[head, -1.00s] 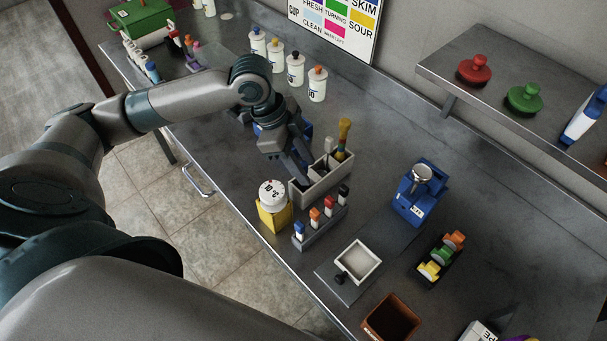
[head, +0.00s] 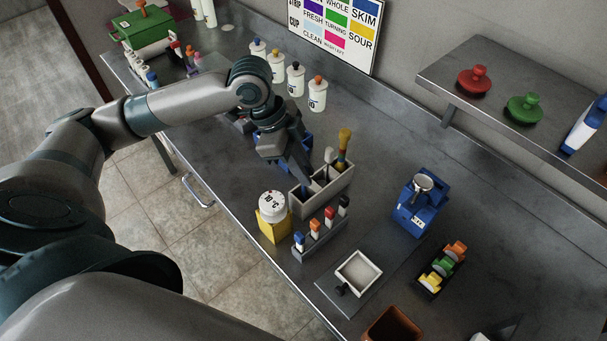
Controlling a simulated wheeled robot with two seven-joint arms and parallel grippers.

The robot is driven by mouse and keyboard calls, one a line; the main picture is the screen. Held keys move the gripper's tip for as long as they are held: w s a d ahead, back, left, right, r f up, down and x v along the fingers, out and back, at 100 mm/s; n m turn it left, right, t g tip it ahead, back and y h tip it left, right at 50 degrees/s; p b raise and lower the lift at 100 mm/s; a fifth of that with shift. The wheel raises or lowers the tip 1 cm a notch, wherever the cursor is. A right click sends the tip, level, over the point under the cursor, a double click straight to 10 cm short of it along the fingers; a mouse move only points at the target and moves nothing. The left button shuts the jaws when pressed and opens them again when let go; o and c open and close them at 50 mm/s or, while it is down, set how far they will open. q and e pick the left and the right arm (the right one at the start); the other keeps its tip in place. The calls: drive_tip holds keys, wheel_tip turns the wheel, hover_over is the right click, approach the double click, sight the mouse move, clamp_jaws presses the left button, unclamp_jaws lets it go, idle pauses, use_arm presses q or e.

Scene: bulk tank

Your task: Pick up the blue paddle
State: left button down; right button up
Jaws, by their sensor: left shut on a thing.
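My left gripper (head: 301,172) is shut over the left end of a grey divided holder (head: 335,188) in the head view. A dark blue piece (head: 305,191) shows just below its fingertips, inside the holder's left compartment. I take it for the blue paddle; most of it is hidden by the fingers and the holder walls. A brush with a yellow handle (head: 344,143) and a pale-handled tool (head: 329,156) stand in the same holder. My right gripper is not in view.
A blue device (head: 415,205) stands to the right. White bottles (head: 317,93) line the back. Bench between holder and blue device is clear.

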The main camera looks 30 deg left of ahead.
use_arm(q)
wheel_tip(320, 180, up, 8)
drive_tip(key=shift+r+b, duration=0.1)
drive_tip(key=shift+b, duration=0.65)
drive_tip(key=shift+r, duration=0.2)
